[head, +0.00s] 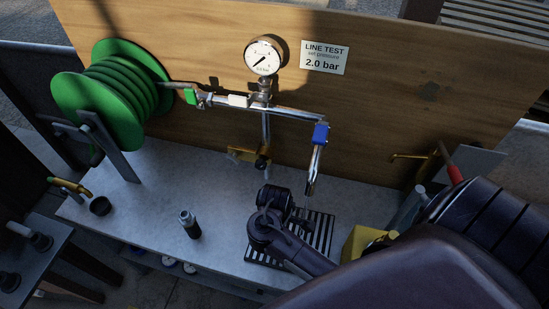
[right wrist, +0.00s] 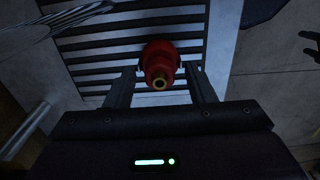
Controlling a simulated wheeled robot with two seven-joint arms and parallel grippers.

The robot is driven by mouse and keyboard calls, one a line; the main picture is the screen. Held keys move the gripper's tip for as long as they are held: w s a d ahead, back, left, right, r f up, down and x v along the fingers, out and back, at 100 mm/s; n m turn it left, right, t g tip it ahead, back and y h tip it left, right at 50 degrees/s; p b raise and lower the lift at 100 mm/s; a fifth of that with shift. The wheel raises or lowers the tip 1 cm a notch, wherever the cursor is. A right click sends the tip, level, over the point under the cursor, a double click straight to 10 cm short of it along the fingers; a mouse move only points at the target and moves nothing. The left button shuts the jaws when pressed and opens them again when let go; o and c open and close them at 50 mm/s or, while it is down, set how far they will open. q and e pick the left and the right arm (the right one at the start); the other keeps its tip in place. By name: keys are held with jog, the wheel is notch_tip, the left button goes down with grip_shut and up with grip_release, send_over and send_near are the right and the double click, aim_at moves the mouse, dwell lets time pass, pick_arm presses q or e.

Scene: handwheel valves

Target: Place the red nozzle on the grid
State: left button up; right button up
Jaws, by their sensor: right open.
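The red nozzle (right wrist: 160,62) shows in the right wrist view with its brass tip pointing toward the camera. It stands over the dark slats of the grid (right wrist: 95,62) and appears to rest on them. My right gripper (right wrist: 158,74) is open, with one finger on either side of the nozzle and a visible gap at each side. In the head view my right gripper (head: 270,220) is above the left part of the grid (head: 324,230) and hides the nozzle. My left gripper is not in view.
A dark bottle (head: 190,224) stands on the grey bench left of the grid. A metal spout with a blue valve (head: 320,133) hangs above the grid. A yellow block (head: 358,240) is close on its right. A green hose reel (head: 110,95) and gauge (head: 263,56) are behind.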

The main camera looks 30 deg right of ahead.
notch_tip(320, 180, up, 12)
jog(key=p, duration=0.2)
dwell(0.7)
